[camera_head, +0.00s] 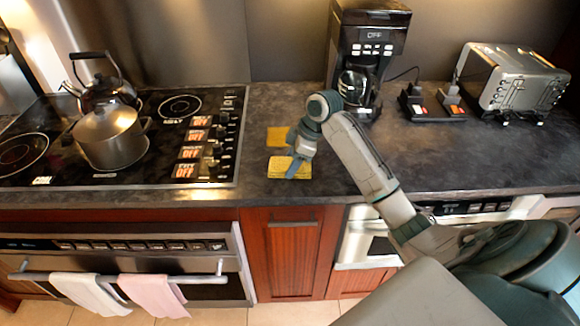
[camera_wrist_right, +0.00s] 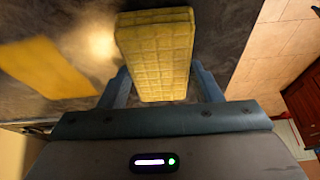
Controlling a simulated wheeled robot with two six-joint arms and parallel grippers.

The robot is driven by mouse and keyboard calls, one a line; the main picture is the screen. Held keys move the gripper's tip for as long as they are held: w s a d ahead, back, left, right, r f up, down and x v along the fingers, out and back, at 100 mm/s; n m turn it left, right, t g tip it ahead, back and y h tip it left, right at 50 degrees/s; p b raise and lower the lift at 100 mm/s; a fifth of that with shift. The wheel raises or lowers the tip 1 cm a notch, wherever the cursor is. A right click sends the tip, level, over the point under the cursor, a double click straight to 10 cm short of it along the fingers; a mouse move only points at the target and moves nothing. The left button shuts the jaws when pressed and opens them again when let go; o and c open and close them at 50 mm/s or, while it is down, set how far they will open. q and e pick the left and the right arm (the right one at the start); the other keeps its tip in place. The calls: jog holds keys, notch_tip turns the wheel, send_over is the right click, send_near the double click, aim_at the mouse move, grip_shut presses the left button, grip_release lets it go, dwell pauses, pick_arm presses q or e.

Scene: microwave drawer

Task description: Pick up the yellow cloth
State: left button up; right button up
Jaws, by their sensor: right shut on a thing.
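A yellow cloth with a quilted, grid-like surface (camera_head: 283,168) is at the front of the dark countertop, right of the stove. In the right wrist view this cloth (camera_wrist_right: 158,50) sits between the two blue fingers. My right gripper (camera_head: 297,165) points down at it and is shut on it. I cannot tell whether the cloth is clear of the counter. A second, flat yellow piece (camera_head: 278,137) lies on the counter just behind; it also shows at the left in the wrist view (camera_wrist_right: 45,68). My left gripper is not in view.
The stove (camera_head: 215,110) with a pot (camera_head: 112,140) and a kettle (camera_head: 104,92) is at the left. A coffee maker (camera_head: 365,50) stands behind my arm. A toaster (camera_head: 515,80) is at the right. The counter (camera_head: 450,155) is clear in front of the toaster.

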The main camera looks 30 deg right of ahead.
aim_at(286, 163)
jog(key=shift+r, duration=0.1)
jog(key=shift+r+b, duration=0.3)
jog(key=shift+r, duration=0.15)
notch_tip(286, 163, up, 2)
jog(key=shift+r+b, duration=0.1)
jog(key=shift+b, duration=0.35)
jog(key=s+a, duration=0.1)
jog(key=a, duration=0.2)
jog(key=s+a, duration=0.1)
jog(key=shift+s+a+r+b, duration=0.3)
jog(key=shift+s+a, duration=0.05)
jog(key=s+a+r+p, duration=0.1)
jog(key=s+a+p, duration=0.4)
jog(key=a+p, duration=0.3)
jog(key=shift+s+a+p, duration=0.25)
jog(key=shift+a+p, duration=0.05)
jog(key=shift+a, duration=0.2)
